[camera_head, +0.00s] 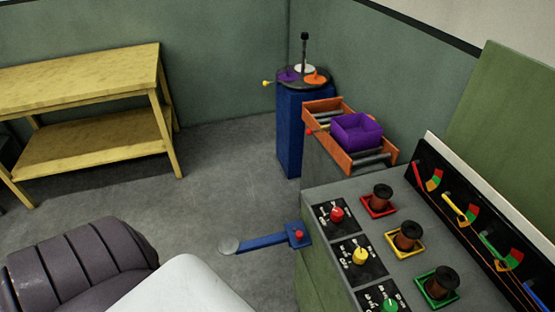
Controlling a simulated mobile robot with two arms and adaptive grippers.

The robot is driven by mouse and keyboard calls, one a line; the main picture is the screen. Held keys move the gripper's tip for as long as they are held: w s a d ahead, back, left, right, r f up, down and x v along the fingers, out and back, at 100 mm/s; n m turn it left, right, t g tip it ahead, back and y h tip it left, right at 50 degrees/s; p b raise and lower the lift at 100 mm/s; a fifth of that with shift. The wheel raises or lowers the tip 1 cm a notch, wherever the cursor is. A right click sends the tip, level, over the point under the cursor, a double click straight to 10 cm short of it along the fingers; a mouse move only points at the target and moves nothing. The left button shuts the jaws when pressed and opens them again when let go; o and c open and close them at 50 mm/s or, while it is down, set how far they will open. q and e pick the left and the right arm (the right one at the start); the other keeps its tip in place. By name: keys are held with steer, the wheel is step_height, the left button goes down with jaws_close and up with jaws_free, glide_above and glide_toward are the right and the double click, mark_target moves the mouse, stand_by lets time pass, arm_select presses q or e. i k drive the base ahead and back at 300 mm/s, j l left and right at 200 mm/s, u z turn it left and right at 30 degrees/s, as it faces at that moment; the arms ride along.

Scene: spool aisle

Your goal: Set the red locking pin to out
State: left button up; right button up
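Three small red parts show, and I cannot tell for sure which is the locking pin. One red knob (299,235) sits on the bracket of a blue bar (262,243) at the side of the grey bench. A smaller red knob (309,131) is on the near side of the orange roller tray (363,169). A red selector knob (337,214) is on a black dial plate on the bench top. Whether any pin is in or out is too small to tell. Neither gripper is in view.
The grey bench (375,208) carries red, yellow and green spool trays and a gauge panel. A purple bin (356,132) stands on the roller tray. A blue pedestal (291,125) stands behind. A yellow table (85,95) is at left. The floor between is clear.

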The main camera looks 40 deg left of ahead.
mark_target(299, 235)
steer(key=u, duration=1.1)
